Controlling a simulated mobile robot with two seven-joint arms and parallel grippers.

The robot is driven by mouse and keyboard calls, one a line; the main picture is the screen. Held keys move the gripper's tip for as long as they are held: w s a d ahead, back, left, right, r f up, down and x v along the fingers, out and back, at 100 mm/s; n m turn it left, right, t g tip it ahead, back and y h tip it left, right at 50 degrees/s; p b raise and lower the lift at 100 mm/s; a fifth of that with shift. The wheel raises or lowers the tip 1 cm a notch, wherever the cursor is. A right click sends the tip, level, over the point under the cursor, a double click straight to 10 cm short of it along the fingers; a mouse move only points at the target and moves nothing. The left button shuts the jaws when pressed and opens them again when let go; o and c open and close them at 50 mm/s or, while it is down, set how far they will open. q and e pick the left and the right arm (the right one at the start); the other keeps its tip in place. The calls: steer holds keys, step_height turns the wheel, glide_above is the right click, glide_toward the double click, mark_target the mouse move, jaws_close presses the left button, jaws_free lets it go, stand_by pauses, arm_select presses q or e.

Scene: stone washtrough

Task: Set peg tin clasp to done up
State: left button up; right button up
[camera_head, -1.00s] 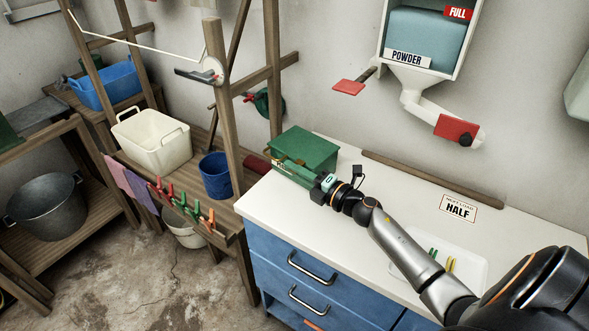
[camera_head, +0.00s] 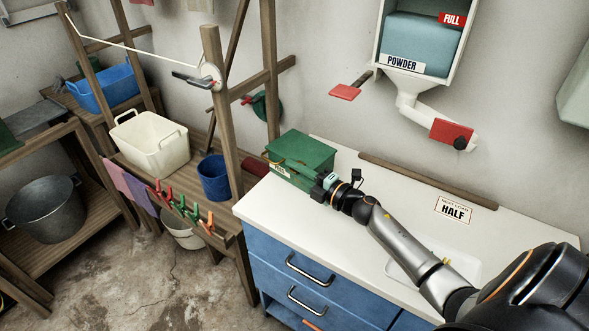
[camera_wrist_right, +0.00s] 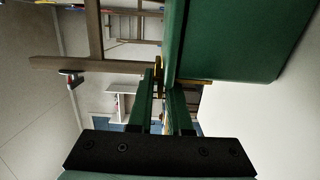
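The peg tin (camera_head: 300,153) is a green box with a lid on the worktop's far left corner; its lid looks down. A pale label shows low on its front. My right gripper (camera_head: 323,188) is at the tin's front right side. In the right wrist view, the tin (camera_wrist_right: 235,40) fills the upper right, and the gripper's two fingers (camera_wrist_right: 161,88) show a narrow gap. Brass-coloured parts, perhaps the clasp (camera_wrist_right: 194,82), show by the tin's lower edge near the fingertips. Whether the clasp is done up or gripped I cannot tell. My left gripper is out of view.
A blue-fronted cabinet carries the white worktop (camera_head: 285,221). A wooden strip (camera_head: 428,181) and a HALF card (camera_head: 452,208) lie behind my right arm, which partly covers a white tray (camera_head: 465,266). The powder dispenser (camera_head: 420,40) hangs above. A wooden post stands left of the tin.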

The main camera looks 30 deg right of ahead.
steer(key=shift+o, duration=1.3)
steer(key=b+v, duration=0.1)
steer(key=v, duration=1.1)
steer(key=shift+s, duration=0.25)
